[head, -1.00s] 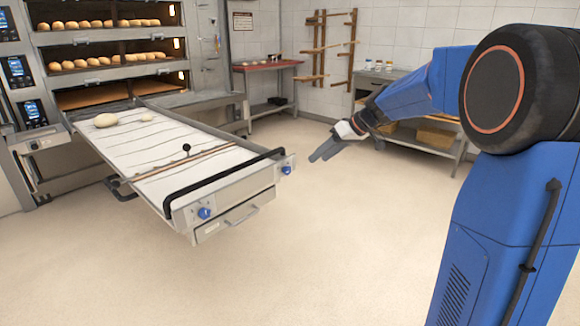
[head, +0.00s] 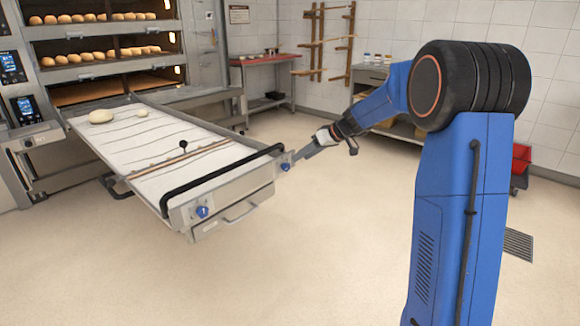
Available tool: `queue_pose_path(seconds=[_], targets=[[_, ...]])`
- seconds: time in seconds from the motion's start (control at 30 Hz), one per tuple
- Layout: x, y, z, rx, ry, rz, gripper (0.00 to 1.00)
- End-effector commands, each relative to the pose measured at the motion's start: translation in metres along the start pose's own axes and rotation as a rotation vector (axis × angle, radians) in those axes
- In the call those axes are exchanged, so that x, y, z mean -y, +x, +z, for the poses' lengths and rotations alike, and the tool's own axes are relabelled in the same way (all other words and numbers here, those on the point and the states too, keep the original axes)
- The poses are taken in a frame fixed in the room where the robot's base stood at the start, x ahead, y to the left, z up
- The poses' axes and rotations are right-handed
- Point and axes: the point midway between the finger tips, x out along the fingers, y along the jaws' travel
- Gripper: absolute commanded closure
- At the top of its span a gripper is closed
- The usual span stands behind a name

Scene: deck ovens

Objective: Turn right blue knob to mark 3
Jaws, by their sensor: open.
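The right blue knob (head: 285,167) sits on the front panel of the pulled-out loader (head: 232,192), at its right end. A second blue knob (head: 202,211) is at the left end of that panel. The marks around the knobs are too small to read. My gripper (head: 298,158) is just right of the right knob, its fingers pointing left toward it. The fingers are open and hold nothing that I can see. I cannot tell whether the fingertips touch the knob.
A black bar handle (head: 222,183) runs along the loader's front edge. Dough pieces (head: 102,116) lie on its far end, below the deck ovens (head: 98,45). A red-topped table (head: 266,58) stands behind. The floor in front is clear.

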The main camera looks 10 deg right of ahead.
Motion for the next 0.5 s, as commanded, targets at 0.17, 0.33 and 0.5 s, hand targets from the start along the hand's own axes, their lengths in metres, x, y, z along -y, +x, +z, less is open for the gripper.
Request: queue_pose_path(seconds=[0.17,0.33,0.5], targets=[[0.001,0.033,0.0,0.001,0.0,-0.002,0.52],[0.001,0.06,0.0,0.001,0.0,-0.002,0.52],[0.0,0.078,0.0,0.001,-0.001,-0.001,0.52]])
